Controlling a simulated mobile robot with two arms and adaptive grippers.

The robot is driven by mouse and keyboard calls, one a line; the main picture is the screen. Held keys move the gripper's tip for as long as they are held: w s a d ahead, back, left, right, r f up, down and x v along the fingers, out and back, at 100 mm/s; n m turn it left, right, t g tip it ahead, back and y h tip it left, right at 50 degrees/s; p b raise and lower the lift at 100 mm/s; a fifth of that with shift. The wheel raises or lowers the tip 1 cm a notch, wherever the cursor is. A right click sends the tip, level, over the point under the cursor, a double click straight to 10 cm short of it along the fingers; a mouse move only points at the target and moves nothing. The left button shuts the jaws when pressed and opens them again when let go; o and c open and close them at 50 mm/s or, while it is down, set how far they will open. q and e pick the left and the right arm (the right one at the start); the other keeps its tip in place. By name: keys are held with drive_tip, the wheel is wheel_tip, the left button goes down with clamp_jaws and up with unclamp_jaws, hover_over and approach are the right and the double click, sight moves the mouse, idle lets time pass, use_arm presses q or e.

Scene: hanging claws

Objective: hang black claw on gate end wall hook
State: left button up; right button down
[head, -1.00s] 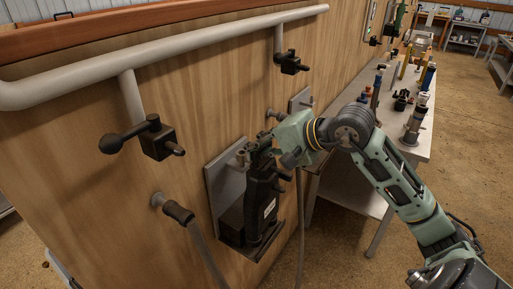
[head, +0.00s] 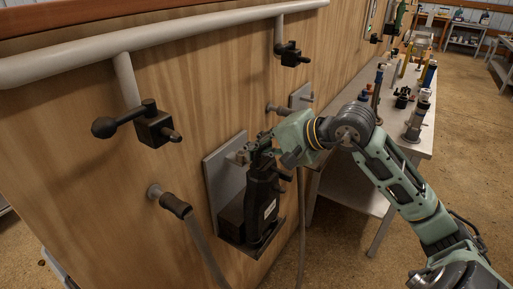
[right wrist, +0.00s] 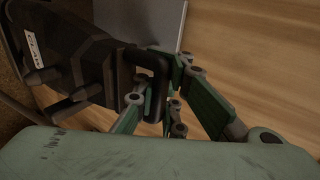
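The black claw (head: 262,205) is upright against a grey wall plate (head: 220,185), with a white label on its front. Its lower end is at a dark ledge (head: 226,235) below the plate; whether it rests there I cannot tell. A metal hook (head: 238,157) sticks out near the claw's top. My right gripper (head: 262,150) is at the top of the claw. In the right wrist view its green fingers (right wrist: 165,85) are on both sides of the black loop handle of the claw (right wrist: 85,65) and look closed on it. My left gripper is not in view.
A grey pipe rail (head: 150,48) runs along the wooden wall (head: 60,190). Black knobbed fittings (head: 153,128) and a hose on a wall peg (head: 175,207) stick out left of the claw. A workbench (head: 425,140) with several tools stands to the right.

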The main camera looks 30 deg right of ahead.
drive_tip(key=c, duration=1.8)
unclamp_jaws()
drive_tip(key=shift+o, duration=0.2)
drive_tip(key=shift+f, duration=0.2)
drive_tip(key=shift+s, duration=0.1)
drive_tip(key=v, duration=1.2)
drive_tip(key=shift+r, duration=0.2)
